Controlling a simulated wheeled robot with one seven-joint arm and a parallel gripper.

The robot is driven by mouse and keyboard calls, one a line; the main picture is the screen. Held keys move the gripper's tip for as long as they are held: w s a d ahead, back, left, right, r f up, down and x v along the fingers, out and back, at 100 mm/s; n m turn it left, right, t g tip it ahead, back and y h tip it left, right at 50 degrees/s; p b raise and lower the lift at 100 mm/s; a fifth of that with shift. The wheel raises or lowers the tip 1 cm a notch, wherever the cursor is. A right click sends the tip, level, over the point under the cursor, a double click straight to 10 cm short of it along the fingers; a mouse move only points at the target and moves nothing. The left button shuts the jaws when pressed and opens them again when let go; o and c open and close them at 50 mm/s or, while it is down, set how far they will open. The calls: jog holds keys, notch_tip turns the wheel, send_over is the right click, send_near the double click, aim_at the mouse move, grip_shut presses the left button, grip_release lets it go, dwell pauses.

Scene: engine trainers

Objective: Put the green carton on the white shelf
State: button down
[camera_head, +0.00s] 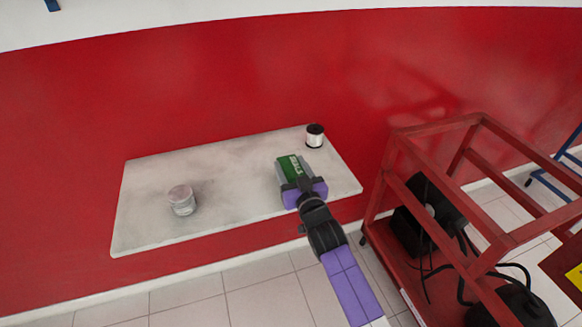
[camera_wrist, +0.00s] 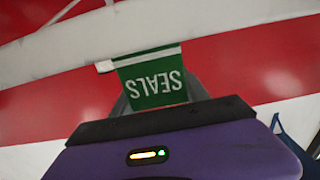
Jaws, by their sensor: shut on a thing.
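The green carton (camera_head: 291,167), with white lettering, is held in my gripper (camera_head: 297,181) over the right part of the white shelf (camera_head: 235,165) on the red wall. In the wrist view the carton (camera_wrist: 152,80) reads "SEALS" upside down, and a grey finger of my gripper (camera_wrist: 155,98) shows on each side of it. My gripper is shut on the carton. I cannot tell whether the carton's underside touches the shelf. The fingertips are mostly hidden in the head view.
A silver can (camera_head: 182,200) stands on the shelf's left part. A spool with a black top (camera_head: 315,136) stands near its back right corner. The shelf's middle is clear. A red metal frame (camera_head: 440,131) with black equipment stands at the right, close to my arm.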

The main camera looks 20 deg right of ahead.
jog(key=c, duration=1)
grip_release()
jog(key=shift+f, duration=0.15)
jog(key=o, duration=0.4)
jog(key=shift+r, duration=0.25)
jog(key=shift+s+f+p, duration=0.1)
jog(key=shift+s+p, duration=0.5)
jog(key=shift+s, duration=5.45)
